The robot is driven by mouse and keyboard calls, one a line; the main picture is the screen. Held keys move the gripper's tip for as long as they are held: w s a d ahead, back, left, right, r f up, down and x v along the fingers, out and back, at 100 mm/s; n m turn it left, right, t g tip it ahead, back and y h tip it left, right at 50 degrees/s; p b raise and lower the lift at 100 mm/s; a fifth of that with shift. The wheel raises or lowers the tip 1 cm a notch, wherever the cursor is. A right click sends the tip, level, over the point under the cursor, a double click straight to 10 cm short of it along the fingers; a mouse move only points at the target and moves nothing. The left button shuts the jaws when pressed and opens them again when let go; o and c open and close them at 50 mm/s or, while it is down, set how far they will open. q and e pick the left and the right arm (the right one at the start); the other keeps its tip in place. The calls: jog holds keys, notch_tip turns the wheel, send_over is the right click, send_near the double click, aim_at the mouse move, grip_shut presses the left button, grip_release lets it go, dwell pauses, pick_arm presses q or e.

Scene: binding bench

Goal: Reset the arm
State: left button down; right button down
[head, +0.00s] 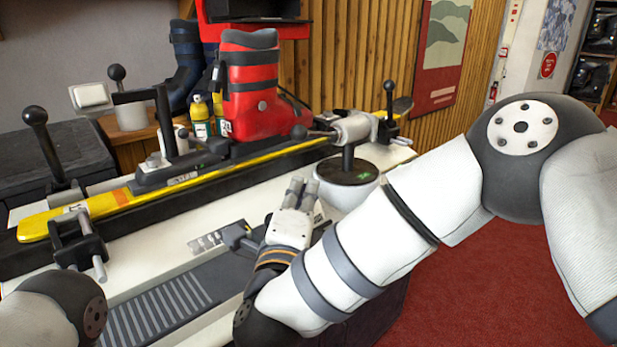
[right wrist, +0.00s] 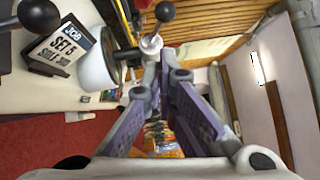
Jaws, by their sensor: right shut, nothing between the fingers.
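My right gripper (head: 302,190) shows in the head view above the front of the white bench (head: 215,222), left of a round white pot with a dark top (head: 345,190). Its fingers are shut with nothing between them. In the right wrist view, the gripper (right wrist: 160,62) points toward a metal clamp part with a dark ball knob. My right arm reaches in from the right, bent at the elbow. Only a rounded part of my left arm shows at the lower left of the head view; my left gripper is out of view.
A ball-topped lever (head: 37,118) rises at left. A job sign (right wrist: 62,45) stands in the right wrist view. Red carpet (head: 480,290) is clear at right.

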jog(key=shift+f, duration=0.1)
